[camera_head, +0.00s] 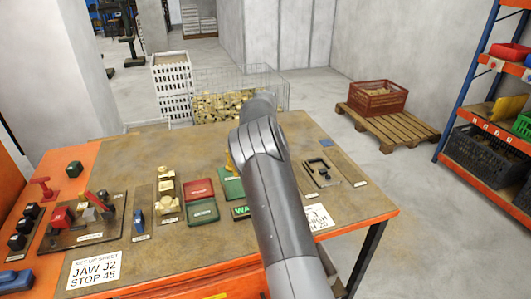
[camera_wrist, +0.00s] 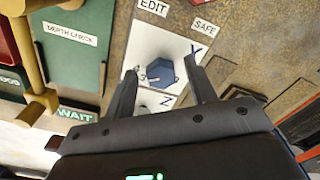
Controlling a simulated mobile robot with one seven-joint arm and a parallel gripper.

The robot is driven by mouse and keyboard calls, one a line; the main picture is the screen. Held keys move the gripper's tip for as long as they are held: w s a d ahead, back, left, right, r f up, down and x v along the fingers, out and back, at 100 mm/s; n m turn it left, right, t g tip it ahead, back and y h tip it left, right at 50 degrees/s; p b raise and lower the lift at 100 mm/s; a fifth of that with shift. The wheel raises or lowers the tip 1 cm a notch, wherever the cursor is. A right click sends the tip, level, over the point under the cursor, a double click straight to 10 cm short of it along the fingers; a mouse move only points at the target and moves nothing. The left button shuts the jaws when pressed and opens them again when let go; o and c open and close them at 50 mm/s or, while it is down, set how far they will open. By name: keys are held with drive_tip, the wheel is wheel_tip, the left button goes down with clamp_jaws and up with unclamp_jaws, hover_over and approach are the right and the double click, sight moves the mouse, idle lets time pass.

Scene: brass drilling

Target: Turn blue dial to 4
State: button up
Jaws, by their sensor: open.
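In the wrist view a blue six-sided dial (camera_wrist: 160,72) sits on a white panel (camera_wrist: 146,38) with small numbers around it. The letters Y and Z are printed near it. My gripper (camera_wrist: 160,69) is open, and its two fingers reach to either side of the dial. I cannot tell whether they touch it. The number the dial points to is too small to read. In the head view my arm covers the dial and the gripper.
A green DEPTH CHECK panel (camera_wrist: 72,58) and brass rods (camera_wrist: 32,70) stand left of the dial in the wrist view. The workbench (camera_head: 200,250) carries red and green trays, a fixture and signs. A wire bin (camera_head: 268,84) of brass pieces stands behind it.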

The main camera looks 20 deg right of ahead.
wheel_tip(320, 180, up, 11)
idle(0.5)
idle(0.3)
drive_tip(key=s+a+r+n+t+y, duration=0.1)
drive_tip(key=s+a+r+n, duration=0.1)
drive_tip(key=s+r+n, duration=0.7)
drive_tip(key=s+a+r+n+t, duration=0.2)
drive_tip(key=s+r+n, duration=0.25)
drive_tip(key=s, duration=0.75)
drive_tip(key=s+a+f+n+t, duration=0.1)
drive_tip(key=s+a+f+n, duration=0.2)
drive_tip(key=s+n, duration=0.4)
drive_tip(key=s+a+f+n+t+h, duration=0.1)
drive_tip(key=s+a+f+n, duration=0.3)
drive_tip(key=s, duration=1.6)
drive_tip(key=a+n, duration=0.1)
drive_tip(key=n, duration=0.3)
drive_tip(key=shift+a+t, duration=0.3)
drive_tip(key=shift+a, duration=0.05)
